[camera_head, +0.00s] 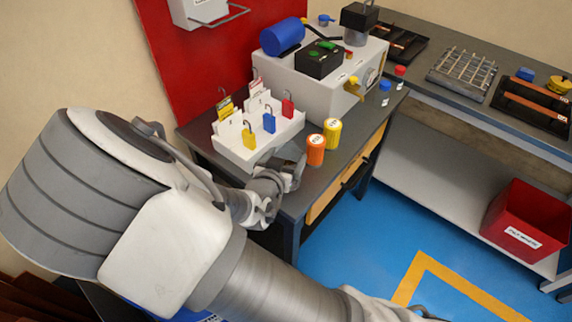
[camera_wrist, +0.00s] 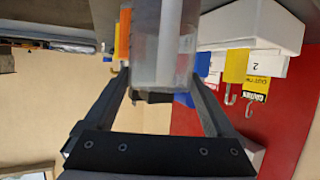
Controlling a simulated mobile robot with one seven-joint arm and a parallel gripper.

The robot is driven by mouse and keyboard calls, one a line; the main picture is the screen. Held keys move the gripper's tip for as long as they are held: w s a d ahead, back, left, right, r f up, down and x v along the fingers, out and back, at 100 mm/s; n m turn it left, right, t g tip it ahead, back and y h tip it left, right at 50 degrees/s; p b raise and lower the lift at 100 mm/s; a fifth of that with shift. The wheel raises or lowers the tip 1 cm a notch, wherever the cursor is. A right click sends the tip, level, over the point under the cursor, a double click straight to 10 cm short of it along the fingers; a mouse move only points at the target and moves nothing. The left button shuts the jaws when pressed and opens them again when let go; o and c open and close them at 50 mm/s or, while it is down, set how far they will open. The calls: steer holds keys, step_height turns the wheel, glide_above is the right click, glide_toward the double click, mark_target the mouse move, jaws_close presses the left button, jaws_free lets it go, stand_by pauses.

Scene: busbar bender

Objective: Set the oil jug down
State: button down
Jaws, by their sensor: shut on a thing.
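The oil jug is a clear, see-through container (camera_wrist: 165,45) in the wrist view, with a dark part at its lower end in that picture. It stands between the two fingers of my gripper (camera_wrist: 160,88), which is shut on it. In the head view my gripper (camera_head: 278,178) is at the front edge of the workbench (camera_head: 232,168), just right of the white padlock tray. The jug is barely visible there, mostly hidden by my gripper and wrist. I cannot tell whether its base touches the bench top.
The padlock tray (camera_head: 240,155) is close on the left. An orange canister (camera_head: 316,151) and a yellow canister (camera_head: 332,132) stand close on the right. The bending machine (camera_head: 318,88) is behind. A red bin (camera_head: 523,226) sits on the lower shelf at right.

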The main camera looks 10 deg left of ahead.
steer(key=shift+f, duration=0.35)
steer(key=shift+f, duration=0.1)
steer(key=shift+f, duration=0.15)
jaws_free()
